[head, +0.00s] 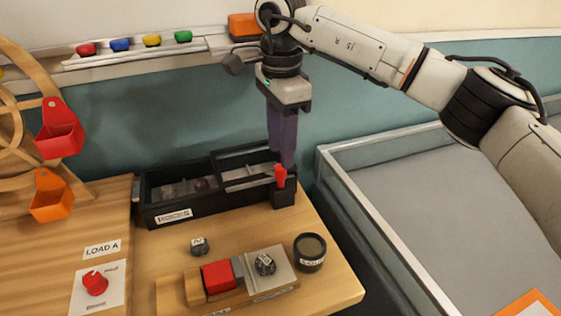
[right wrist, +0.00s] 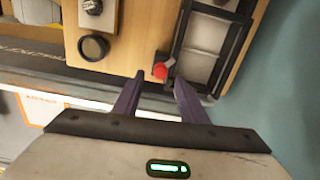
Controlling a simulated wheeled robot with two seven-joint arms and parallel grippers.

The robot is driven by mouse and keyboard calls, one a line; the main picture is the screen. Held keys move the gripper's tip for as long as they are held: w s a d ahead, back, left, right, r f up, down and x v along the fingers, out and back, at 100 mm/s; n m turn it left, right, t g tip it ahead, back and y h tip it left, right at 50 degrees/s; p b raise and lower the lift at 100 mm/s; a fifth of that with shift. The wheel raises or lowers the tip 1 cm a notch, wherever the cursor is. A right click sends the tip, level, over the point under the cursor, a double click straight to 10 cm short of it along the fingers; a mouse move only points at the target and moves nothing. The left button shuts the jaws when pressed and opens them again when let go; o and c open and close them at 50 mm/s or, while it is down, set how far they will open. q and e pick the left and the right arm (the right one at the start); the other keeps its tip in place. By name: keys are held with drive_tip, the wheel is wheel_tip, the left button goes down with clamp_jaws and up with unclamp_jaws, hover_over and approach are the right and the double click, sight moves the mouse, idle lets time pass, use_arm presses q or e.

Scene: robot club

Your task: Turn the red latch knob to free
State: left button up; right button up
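A red upright knob (head: 280,175) stands on a small black block at the right front corner of the black box (head: 175,207). A red dial (head: 95,283) sits on a white card below the LOAD A label; the card's small print is unreadable. I cannot tell which of the two is the latch knob. My right gripper (head: 285,163) points down at the box's right end, close to the upright knob. In the right wrist view the knob (right wrist: 160,71) lies between the spread fingertips (right wrist: 160,79), with gaps on both sides. My left gripper is out of view.
A wooden wheel with a red bucket (head: 58,130) and an orange bucket (head: 50,197) stands left. A wooden fixture with a red block (head: 218,276), a dark round cup (head: 310,252) and a small dark piece (head: 199,246) occupy the front. A grey-floored, railed area (head: 440,215) lies right.

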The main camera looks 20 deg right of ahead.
sight(280, 174)
drive_tip(key=shift+f, duration=1.95)
clamp_jaws()
